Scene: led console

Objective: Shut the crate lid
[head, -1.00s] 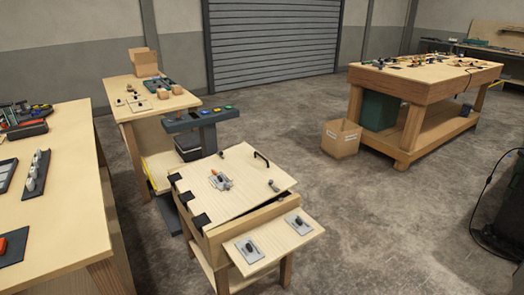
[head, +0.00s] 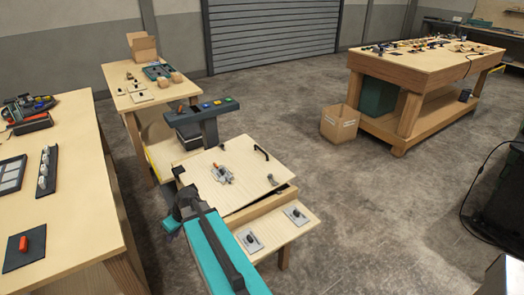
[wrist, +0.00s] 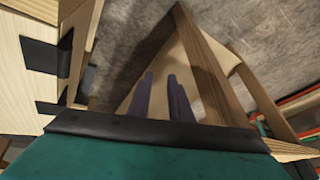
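The crate lid (head: 238,195) is a pale wooden panel with a black handle (head: 261,152) near its far right corner and a metal clamp (head: 222,173) on top. It sits tilted on the crate (head: 262,206), with a dark gap under its near right edge. Black hinges (wrist: 45,57) show on the left in the wrist view. My gripper (head: 172,222) is left of the lid in the head view, beside the hinge side, and my teal arm hides the crate's near left part. In the wrist view my gripper's two purple fingers (wrist: 160,80) stand apart with nothing between them.
A side shelf (head: 280,228) with two switch plates juts from the crate's near side. A console with coloured buttons (head: 205,108) stands just behind. A workbench (head: 75,190) is close on the left. Open concrete floor (head: 380,215) lies to the right.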

